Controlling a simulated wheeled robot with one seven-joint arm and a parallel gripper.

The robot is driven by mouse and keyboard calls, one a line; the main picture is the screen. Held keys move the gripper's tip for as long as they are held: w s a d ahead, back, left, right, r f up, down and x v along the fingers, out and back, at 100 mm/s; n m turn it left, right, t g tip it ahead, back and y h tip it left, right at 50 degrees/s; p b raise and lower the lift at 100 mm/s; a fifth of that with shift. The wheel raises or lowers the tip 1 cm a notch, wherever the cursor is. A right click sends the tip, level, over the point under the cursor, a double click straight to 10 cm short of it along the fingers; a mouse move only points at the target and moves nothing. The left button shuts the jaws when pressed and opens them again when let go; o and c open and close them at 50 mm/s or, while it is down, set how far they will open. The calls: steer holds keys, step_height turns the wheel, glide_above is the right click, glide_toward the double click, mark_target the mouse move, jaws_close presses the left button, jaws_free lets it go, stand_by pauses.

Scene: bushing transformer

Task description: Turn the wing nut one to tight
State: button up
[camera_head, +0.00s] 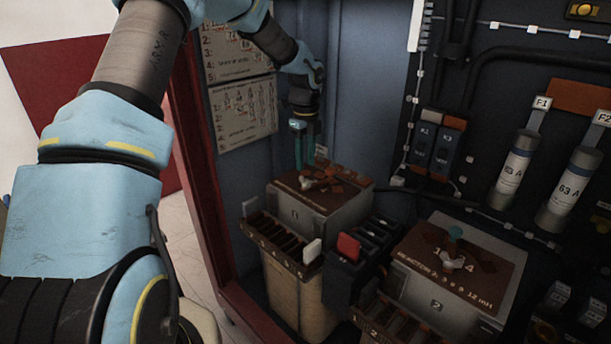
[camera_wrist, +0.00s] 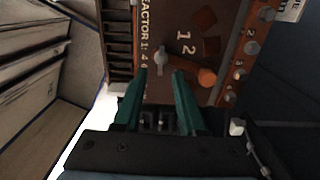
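The unit marked 1 (camera_head: 315,213) is a grey box with a brown top plate, standing at the middle of the head view. A pale wing nut (camera_head: 308,184) sits on that top plate. In the wrist view the wing nut (camera_wrist: 160,60) is a small grey shape on the brown plate (camera_wrist: 178,18), just beyond the fingertips and roughly in line with the gap between them. My gripper (camera_head: 304,164) points down over the plate. Its two green fingers (camera_wrist: 160,74) are apart with nothing visibly held. I cannot tell whether a finger touches the nut.
A second unit (camera_head: 437,305) with its own wing nut (camera_head: 454,262) stands at the right. An orange-brown rounded piece (camera_wrist: 207,76) lies close right of the fingers. Cylindrical fuses (camera_head: 516,168) and cables line the right panel. The blue cabinet wall with paper sheets (camera_head: 243,110) is behind.

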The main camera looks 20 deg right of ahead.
mark_target(305, 178)
step_height(305, 178, up, 5)
steer(key=shift+r+b, duration=0.1)
steer(key=shift+b, duration=0.35)
steer(key=s+a+n, duration=0.6)
steer(key=a+n, duration=0.4)
steer(key=s+a+n+t, duration=0.1)
steer(key=s+a+n, duration=0.5)
steer(key=a+n, duration=0.4)
steer(key=s+a+n, duration=0.6)
steer(key=a+n, duration=0.3)
steer(key=a, duration=0.1)
steer(key=shift+a+n+t, duration=0.3)
steer(key=shift+a+n, duration=0.05)
steer(key=shift+n, duration=0.05)
steer(key=shift+d, duration=0.1)
